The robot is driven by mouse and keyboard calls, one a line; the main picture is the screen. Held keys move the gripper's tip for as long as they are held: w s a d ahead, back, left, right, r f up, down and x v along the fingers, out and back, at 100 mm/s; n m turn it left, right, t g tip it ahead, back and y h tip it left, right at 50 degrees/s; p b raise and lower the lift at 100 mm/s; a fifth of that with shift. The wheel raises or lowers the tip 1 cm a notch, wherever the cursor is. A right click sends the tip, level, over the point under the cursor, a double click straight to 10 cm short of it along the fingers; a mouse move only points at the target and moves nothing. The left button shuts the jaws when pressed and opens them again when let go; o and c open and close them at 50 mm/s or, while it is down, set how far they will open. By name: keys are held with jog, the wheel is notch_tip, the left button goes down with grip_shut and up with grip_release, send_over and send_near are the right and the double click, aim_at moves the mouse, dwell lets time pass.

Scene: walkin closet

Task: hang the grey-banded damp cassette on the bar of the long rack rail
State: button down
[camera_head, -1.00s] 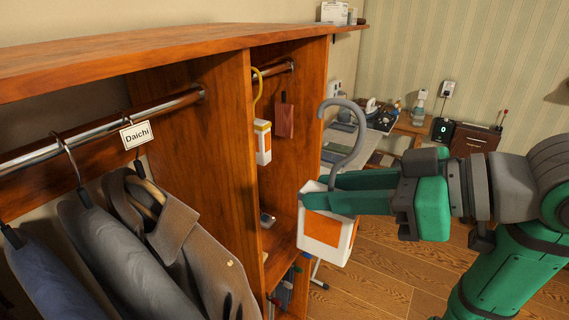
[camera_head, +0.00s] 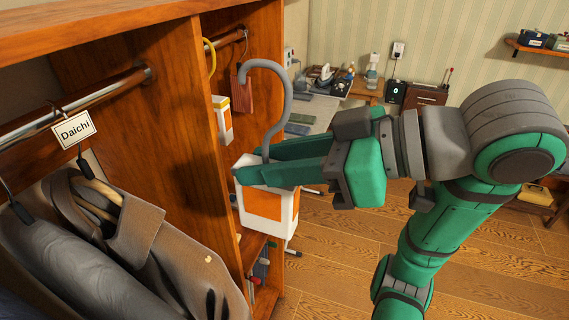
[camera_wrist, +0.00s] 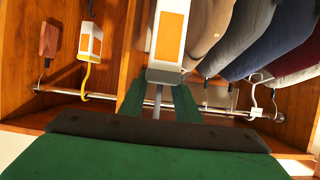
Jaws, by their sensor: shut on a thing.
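The held damp cassette (camera_head: 268,209) is a white box with an orange label and a tall grey hook; it also shows in the wrist view (camera_wrist: 170,32). My gripper (camera_head: 258,163) is shut on its top, at the hook's base, and holds it upright in front of the closet's divider. The hook opens to the left and touches no rail. The long rack rail (camera_head: 102,96) is a metal bar at left, with coats under it. A second cassette (camera_head: 222,118), with a yellow hook, hangs on the short rail (camera_head: 226,39) in the right compartment.
A "Daichi" tag (camera_head: 75,129) hangs on the long rail by the divider (camera_head: 188,150). A reddish piece (camera_head: 242,92) hangs behind the yellow-hooked cassette. Open wooden floor lies at right.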

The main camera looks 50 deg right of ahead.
jog(key=w+a+f, duration=0.1)
jog(key=w+a, duration=0.3)
jog(key=w, duration=0.8)
jog(key=w+a+f, duration=0.2)
jog(key=w+a, duration=0.2)
jog(key=w, duration=0.7)
jog(key=shift+w+a, duration=0.35)
jog(key=shift+w, duration=0.05)
dwell(0.8)
jog(key=c, duration=1.3)
grip_release()
jog(key=shift+o, duration=0.2)
jog(key=v, duration=1)
jog(key=shift+s, duration=0.35)
